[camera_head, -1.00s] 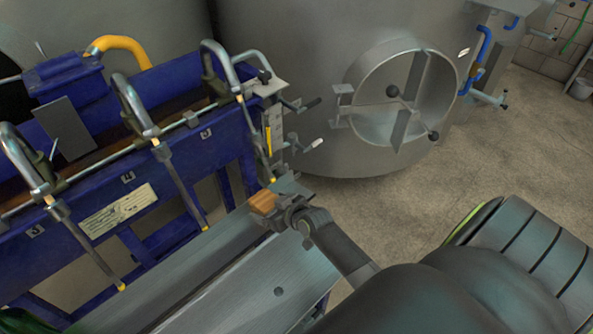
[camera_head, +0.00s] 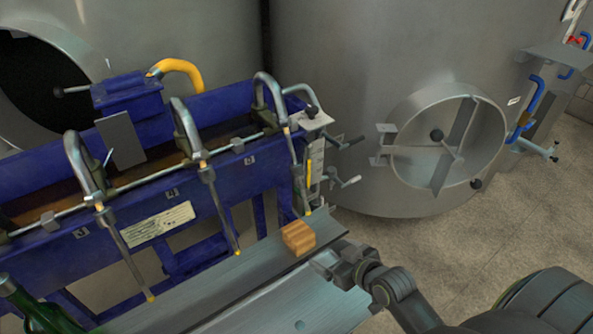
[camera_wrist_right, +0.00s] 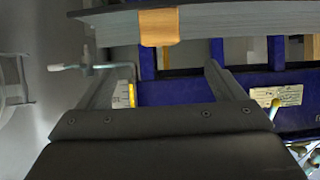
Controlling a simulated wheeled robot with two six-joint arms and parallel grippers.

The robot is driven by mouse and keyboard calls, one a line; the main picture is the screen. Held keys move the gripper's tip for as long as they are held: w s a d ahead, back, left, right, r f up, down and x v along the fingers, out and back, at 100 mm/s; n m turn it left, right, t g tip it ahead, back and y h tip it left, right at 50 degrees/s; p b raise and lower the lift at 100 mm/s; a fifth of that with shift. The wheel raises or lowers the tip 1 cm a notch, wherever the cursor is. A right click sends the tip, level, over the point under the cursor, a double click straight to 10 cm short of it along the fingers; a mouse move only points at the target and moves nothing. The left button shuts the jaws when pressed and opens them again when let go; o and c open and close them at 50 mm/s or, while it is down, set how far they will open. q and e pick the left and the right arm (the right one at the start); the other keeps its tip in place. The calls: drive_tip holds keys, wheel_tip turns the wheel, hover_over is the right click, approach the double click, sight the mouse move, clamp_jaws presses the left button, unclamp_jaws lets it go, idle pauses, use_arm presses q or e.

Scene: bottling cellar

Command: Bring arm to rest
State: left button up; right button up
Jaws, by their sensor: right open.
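My right gripper (camera_head: 336,262) is in the head view, just right of a small wooden block (camera_head: 298,238). It is open and empty, with a gap to the block. The block sits on the grey metal bench (camera_head: 232,285) near its far right end. In the right wrist view the two fingers stand apart (camera_wrist_right: 160,72), and the block (camera_wrist_right: 159,27) shows beyond them at the edge of the grey bench top (camera_wrist_right: 230,18). My left gripper is not in view.
A blue filling machine (camera_head: 190,215) with several curved metal spouts stands behind the bench. A large steel tank (camera_head: 360,90) with a round hatch (camera_head: 448,140) is behind. A green bottle (camera_head: 30,305) shows at bottom left. The floor (camera_head: 480,235) at right is clear.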

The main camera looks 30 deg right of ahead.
drive_tip(key=s+m+g+h, duration=0.25)
drive_tip(key=s+g, duration=0.55)
drive_tip(key=s, duration=1.1)
wheel_tip(320, 180, down, 24)
drive_tip(key=d+f+g, duration=0.1)
drive_tip(key=d, duration=0.1)
drive_tip(key=s+a+f+g, duration=0.1)
drive_tip(key=s+f, duration=1.4)
drive_tip(key=shift+s+a+g, duration=0.15)
drive_tip(key=shift+g, duration=0.15)
